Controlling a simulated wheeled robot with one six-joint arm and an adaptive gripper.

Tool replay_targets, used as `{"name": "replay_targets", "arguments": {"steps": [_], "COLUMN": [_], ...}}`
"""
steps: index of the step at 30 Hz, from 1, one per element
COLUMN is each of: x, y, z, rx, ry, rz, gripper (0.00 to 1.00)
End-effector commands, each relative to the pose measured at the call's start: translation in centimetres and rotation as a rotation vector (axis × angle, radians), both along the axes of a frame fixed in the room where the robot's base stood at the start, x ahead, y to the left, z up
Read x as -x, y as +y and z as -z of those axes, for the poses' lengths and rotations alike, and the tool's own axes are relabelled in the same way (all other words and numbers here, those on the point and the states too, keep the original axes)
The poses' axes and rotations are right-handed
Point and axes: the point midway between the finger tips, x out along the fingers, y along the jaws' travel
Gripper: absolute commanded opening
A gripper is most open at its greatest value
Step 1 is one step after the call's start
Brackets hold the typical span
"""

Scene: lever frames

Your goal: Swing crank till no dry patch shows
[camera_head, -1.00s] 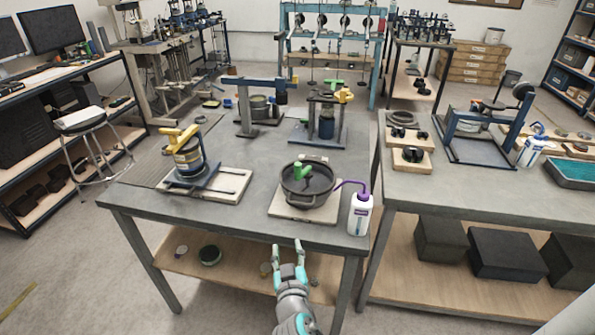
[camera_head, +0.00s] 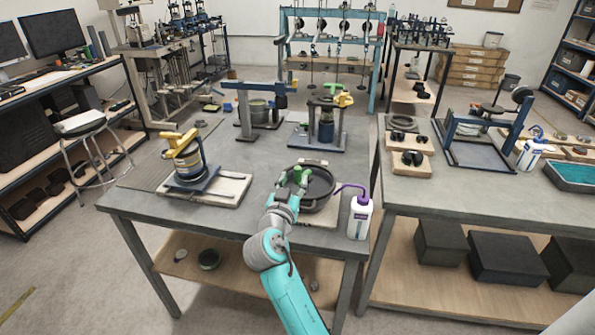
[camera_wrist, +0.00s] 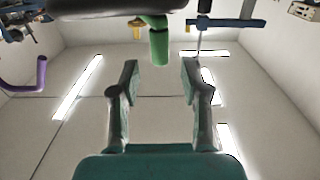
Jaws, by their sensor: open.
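A round black pan (camera_head: 322,190) sits on a pale board near the front edge of the grey table. Its crank has a green handle (camera_head: 298,174), which also shows in the wrist view (camera_wrist: 159,46). My gripper (camera_head: 290,184) is over the pan's near left side, close to the handle. In the wrist view my gripper (camera_wrist: 159,78) has its two fingers spread apart, with the handle beyond the tips and roughly between them. I see no contact. My arm and gripper hide the pan's left part, and I cannot make out any dry patch.
A white bottle (camera_head: 360,217) with a purple spout stands just right of the pan; the spout shows at left in the wrist view (camera_wrist: 28,78). A yellow-handled device (camera_head: 188,160) stands to the left. A blue-framed device (camera_head: 326,125) stands behind.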

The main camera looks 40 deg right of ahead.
Motion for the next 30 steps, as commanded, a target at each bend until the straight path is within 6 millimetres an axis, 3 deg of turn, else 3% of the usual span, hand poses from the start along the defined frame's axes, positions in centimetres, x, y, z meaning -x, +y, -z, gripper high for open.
{"name": "replay_targets", "arguments": {"steps": [9, 22, 28, 30], "x": [-2.7, -3.2, -3.2, -3.2], "y": [-3.7, -4.3, -4.3, -4.3], "z": [0.0, 0.0, 0.0, 0.0], "rx": [0.000, 0.000, 0.000, 0.000], "ry": [0.000, 0.000, 0.000, 0.000], "rz": [0.001, 0.000, 0.000, 0.000], "gripper": [0.46, 0.46, 0.00, 0.00]}}
